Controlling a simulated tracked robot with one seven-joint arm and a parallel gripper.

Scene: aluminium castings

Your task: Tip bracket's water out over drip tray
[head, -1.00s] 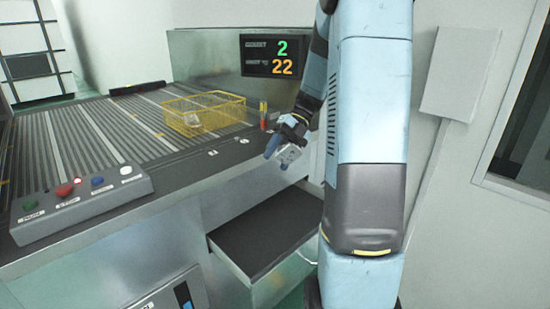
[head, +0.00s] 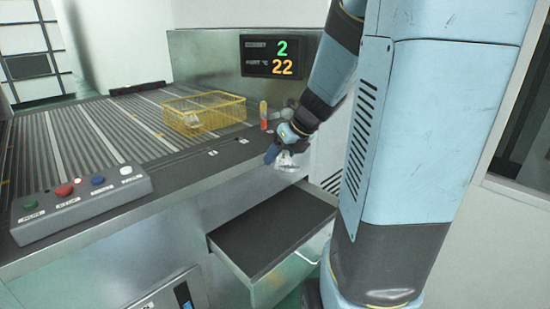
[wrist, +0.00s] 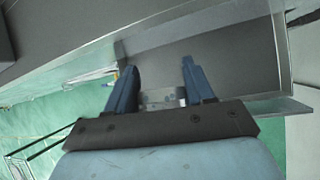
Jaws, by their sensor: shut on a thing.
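My gripper (head: 279,155) is shut on a small silvery metal bracket (head: 287,165), held in the air just past the counter's front edge. In the wrist view the bracket (wrist: 163,97) shows between the two blue fingers (wrist: 156,88). Whether water is in the bracket cannot be told. The drip tray (head: 270,232), a dark-floored drawer with metal sides, stands pulled out below the counter, lower than the bracket. In the wrist view the tray's dark floor (wrist: 225,57) lies beyond and below the fingers.
A yellow wire basket (head: 203,112) with a pale casting in it sits on the ribbed conveyor (head: 75,138). A red-orange cylinder (head: 263,115) stands near my gripper. A button box (head: 80,200) is at the front left. A display (head: 270,56) reads 2 and 22.

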